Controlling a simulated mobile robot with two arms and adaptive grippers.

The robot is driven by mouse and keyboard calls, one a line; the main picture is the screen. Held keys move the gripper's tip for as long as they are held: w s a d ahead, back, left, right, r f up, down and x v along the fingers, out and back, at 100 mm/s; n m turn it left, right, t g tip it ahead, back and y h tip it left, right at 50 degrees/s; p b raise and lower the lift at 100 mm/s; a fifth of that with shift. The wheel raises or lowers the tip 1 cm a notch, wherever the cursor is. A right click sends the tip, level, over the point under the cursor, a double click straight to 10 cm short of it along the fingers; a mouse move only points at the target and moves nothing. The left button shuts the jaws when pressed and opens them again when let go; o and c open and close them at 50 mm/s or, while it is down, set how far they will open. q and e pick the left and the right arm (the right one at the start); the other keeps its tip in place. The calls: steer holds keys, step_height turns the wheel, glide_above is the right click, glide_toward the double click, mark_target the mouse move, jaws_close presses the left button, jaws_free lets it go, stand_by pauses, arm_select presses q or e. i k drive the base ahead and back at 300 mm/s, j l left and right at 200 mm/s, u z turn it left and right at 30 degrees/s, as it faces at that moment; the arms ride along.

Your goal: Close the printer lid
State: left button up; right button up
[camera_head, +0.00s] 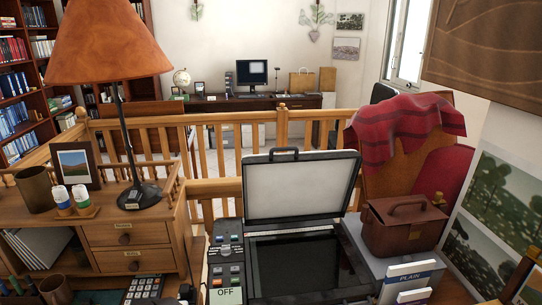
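The printer (258,285) stands at the bottom centre, with control buttons on its left side and a panel reading OFF. Its lid (300,187) is open and stands nearly upright at the back, with its pale inner face toward me. A dark handle (284,154) is on the lid's top edge. The dark scanner glass (305,265) lies bare in front of the lid, with nothing on it. The printer's front edge is cut off by the frame. I cannot make out either of my grippers in this view.
A wooden cabinet (130,236) with an orange lamp (110,45) stands left of the printer. A brown leather bag (402,224) and a box labelled PLAIN (410,277) are close on the right. A wooden railing (235,118) runs behind. The space above the glass is clear.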

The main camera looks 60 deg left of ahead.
mark_target(296, 186)
steer(key=u, duration=1.55)
steer(key=k, duration=0.85)
steer(key=z, duration=0.05)
